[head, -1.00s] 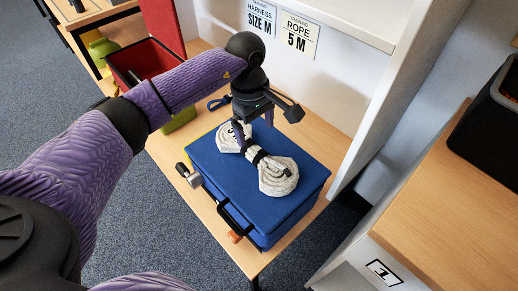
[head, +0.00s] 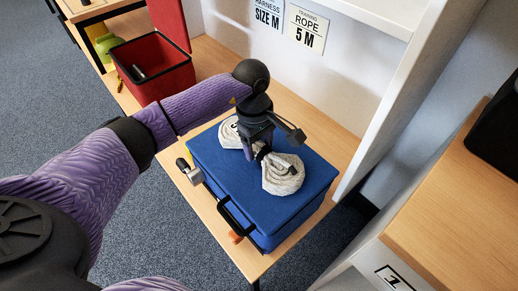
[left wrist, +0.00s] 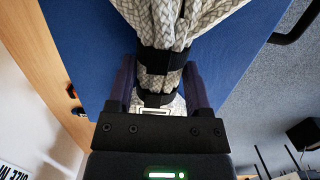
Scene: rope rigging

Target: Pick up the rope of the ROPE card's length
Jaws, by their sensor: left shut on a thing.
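A white rope bundle (head: 284,175), bound with black bands at its narrow waist, lies on top of the closed blue case (head: 318,178). My left gripper (head: 257,152) points down and is shut on the waist of the bundle. In the left wrist view, its two fingers (left wrist: 160,82) flank the banded rope (left wrist: 170,22), with the blue lid behind. The gripper hides the middle of the bundle and most of any label on it. The ROPE card (head: 307,27) on the wall panel reads 5 M. My right gripper is out of view.
The case stands on a wooden bench (head: 208,200) with a white shelf upright (head: 385,120) close on its right. A red open box (head: 165,80) stands behind to the left. Another wooden surface (head: 450,225) is at the right.

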